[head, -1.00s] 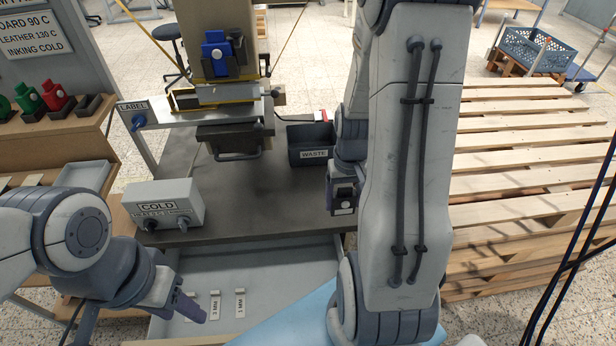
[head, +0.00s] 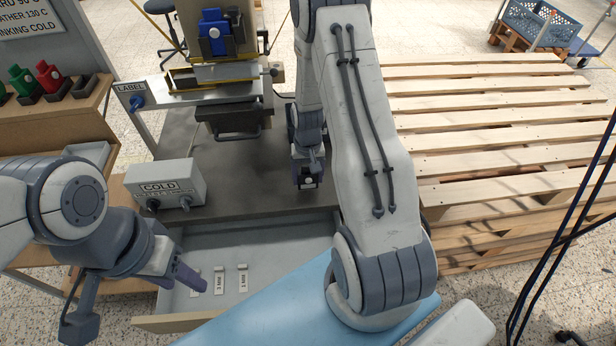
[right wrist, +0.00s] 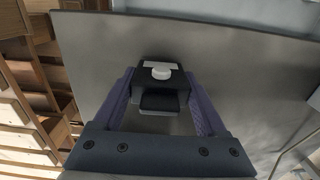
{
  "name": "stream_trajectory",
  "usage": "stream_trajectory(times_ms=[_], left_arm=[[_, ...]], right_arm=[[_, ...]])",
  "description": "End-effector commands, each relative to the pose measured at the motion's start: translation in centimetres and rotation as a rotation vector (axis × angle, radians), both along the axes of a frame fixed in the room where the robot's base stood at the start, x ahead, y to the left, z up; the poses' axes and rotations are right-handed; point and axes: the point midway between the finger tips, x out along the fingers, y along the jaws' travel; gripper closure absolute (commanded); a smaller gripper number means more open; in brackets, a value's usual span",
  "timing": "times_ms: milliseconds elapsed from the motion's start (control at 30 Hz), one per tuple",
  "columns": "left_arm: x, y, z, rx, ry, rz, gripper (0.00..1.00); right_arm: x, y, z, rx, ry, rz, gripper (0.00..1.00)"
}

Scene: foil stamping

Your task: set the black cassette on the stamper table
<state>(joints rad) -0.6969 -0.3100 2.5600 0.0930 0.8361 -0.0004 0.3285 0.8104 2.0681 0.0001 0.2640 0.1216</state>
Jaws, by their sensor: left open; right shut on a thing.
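The black cassette (right wrist: 162,97), with a white knob and a pale label strip, is between the fingers of my right gripper (right wrist: 160,105), which is shut on it. In the head view the cassette (head: 307,181) hangs from the right gripper over the right front part of the dark grey stamper table (head: 235,186). The table top also fills much of the right wrist view (right wrist: 245,75). I cannot tell whether the cassette touches the table. My left gripper (head: 182,278) is open and empty, low at the left near the open drawer.
A COLD control box (head: 166,183) stands at the table's front left. The stamper press (head: 228,95), with a blue cassette (head: 213,32) on it, stands behind. Red (head: 48,75) and green (head: 24,80) cassettes sit on a rack at left. A drawer (head: 262,250) is open below.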

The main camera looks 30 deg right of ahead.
Motion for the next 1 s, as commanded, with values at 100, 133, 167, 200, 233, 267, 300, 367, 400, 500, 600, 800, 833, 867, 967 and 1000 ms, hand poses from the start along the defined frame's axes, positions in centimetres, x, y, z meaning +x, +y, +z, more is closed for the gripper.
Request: stream_trajectory(times_ms=[100,133,167,200,233,267,300,367,400,500,600,800,833,867,967,1000], left_arm=[[0.0,0.0,0.2,0.0,0.0,0.0,0.5],[0.0,0.0,0.2,0.0,0.0,0.0,0.5],[0.0,0.0,0.2,0.0,0.0,0.0,0.5],[0.0,0.0,0.2,0.0,0.0,0.0,0.5],[0.0,0.0,0.1,0.0,0.0,0.0,0.5],[0.0,0.0,0.1,0.0,0.0,0.0,0.5],[0.0,0.0,0.1,0.0,0.0,0.0,0.5],[0.0,0.0,0.1,0.0,0.0,0.0,0.5],[0.0,0.0,0.0,0.0,0.0,0.0,0.5],[0.0,0.0,-0.1,0.0,0.0,0.0,0.5],[0.0,0.0,-0.1,0.0,0.0,0.0,0.5],[0.0,0.0,0.0,0.0,0.0,0.0,0.5],[0.0,0.0,0.1,0.0,0.0,0.0,0.5],[0.0,0.0,0.3,0.0,0.0,0.0,0.5],[0.0,0.0,0.0,0.0,0.0,0.0,0.5],[0.0,0.0,0.0,0.0,0.0,0.0,0.5]], right_arm=[[0.0,0.0,-0.9,0.0,0.0,0.0,0.86],[0.0,0.0,-1.0,0.0,-0.001,0.0,0.86],[0.0,0.0,-1.0,0.0,-0.001,0.0,0.86],[0.0,0.0,-1.0,-0.001,-0.002,0.0,0.86],[0.0,0.0,-1.0,-0.001,-0.002,0.0,0.86],[0.0,0.0,-1.0,-0.001,-0.002,0.0,0.86],[0.0,0.0,-1.0,-0.001,-0.002,0.0,0.86],[0.0,0.0,-1.0,-0.001,-0.002,0.0,0.86],[0.0,0.0,-1.2,0.0,-0.001,0.0,0.86],[0.0,0.0,-1.3,0.0,-0.001,0.0,0.18],[0.0,0.0,-1.3,0.0,-0.001,0.0,0.0],[0.0,0.0,-1.1,-0.001,-0.002,0.0,0.0],[0.0,0.0,-1.0,-0.001,-0.002,0.0,0.0],[0.0,0.0,-0.7,-0.001,-0.002,0.0,0.0],[0.1,-0.1,0.2,-0.001,-0.005,0.0,0.0],[0.2,-0.1,0.9,-0.002,-0.007,0.0,0.0]])
